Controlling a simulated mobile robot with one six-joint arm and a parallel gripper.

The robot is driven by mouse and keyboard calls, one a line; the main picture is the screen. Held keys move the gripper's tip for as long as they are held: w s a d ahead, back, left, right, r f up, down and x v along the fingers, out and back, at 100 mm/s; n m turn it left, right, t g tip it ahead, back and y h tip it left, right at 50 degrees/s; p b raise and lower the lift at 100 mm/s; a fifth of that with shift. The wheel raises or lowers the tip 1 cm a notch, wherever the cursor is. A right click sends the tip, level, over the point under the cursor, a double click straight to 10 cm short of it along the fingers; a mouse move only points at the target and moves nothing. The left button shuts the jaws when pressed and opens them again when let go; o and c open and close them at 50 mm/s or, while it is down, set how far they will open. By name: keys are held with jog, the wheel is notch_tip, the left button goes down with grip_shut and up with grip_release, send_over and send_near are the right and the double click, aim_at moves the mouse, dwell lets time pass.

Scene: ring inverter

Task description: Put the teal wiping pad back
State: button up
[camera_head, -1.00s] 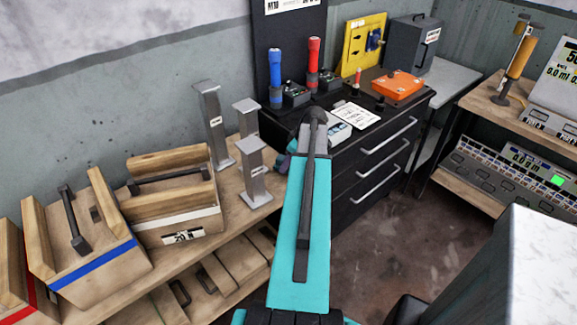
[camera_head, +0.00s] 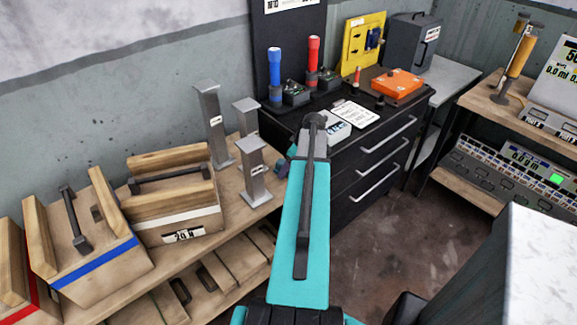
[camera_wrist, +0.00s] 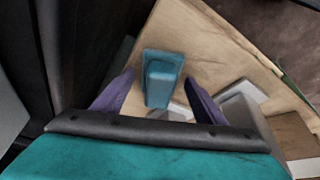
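The teal wiping pad (camera_wrist: 164,88) shows in the wrist view over the pale wooden bench top, with a raised block along its middle. My gripper (camera_wrist: 160,77) has its two purple fingers spread, one on each side of the pad, with a narrow gap showing on both sides. I cannot tell how high the fingers are above the bench. In the head view my teal arm hides most of the gripper. A small teal patch shows there beside the arm at the bench's right end; I cannot tell whether it is the pad.
Grey metal posts (camera_head: 214,127) stand on the wooden bench (camera_head: 163,263) near the arm. Wooden crates (camera_head: 178,219) fill its left part. A black drawer cabinet (camera_head: 347,205) stands close to the right, with torches and an orange box (camera_head: 397,83) on top.

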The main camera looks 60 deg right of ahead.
jog(key=shift+r, duration=0.25)
jog(key=b+v, duration=0.2)
jog(key=v, duration=0.9)
jog(key=shift+s+r+b, duration=0.15)
jog(key=shift+r+b, duration=0.15)
jog(key=shift+r, duration=0.1)
dwell(0.8)
